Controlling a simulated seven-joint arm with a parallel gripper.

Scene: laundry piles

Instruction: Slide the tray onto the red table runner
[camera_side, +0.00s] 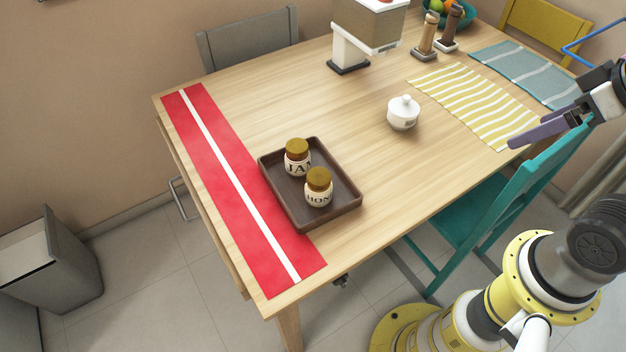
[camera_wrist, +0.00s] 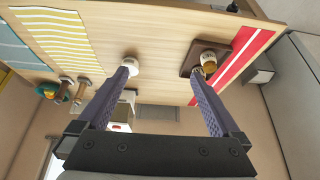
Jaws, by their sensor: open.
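The dark brown square tray (camera_side: 338,216) sits on the wooden table, holding a jam jar (camera_side: 297,160) and a honey jar (camera_side: 319,190), both upright with brown lids. The red table runner (camera_side: 218,165) with a white stripe lies along the left end of the table. The tray's left side runs along the runner's right edge; I cannot tell whether it slightly overlaps. My gripper (camera_wrist: 160,72) is open and empty, with purple fingers. In the side view it is at the far right, away from the tray. In the wrist view one fingertip covers part of the tray (camera_wrist: 221,50).
A white lidded pot (camera_side: 403,113) stands right of the tray. A dispenser-like appliance (camera_side: 350,50), two mills (camera_side: 427,38) and a fruit bowl (camera_side: 460,16) stand farther back. Striped yellow (camera_side: 475,100) and blue-grey (camera_side: 525,72) mats lie at right. A teal chair (camera_side: 505,205) stands at the near side.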

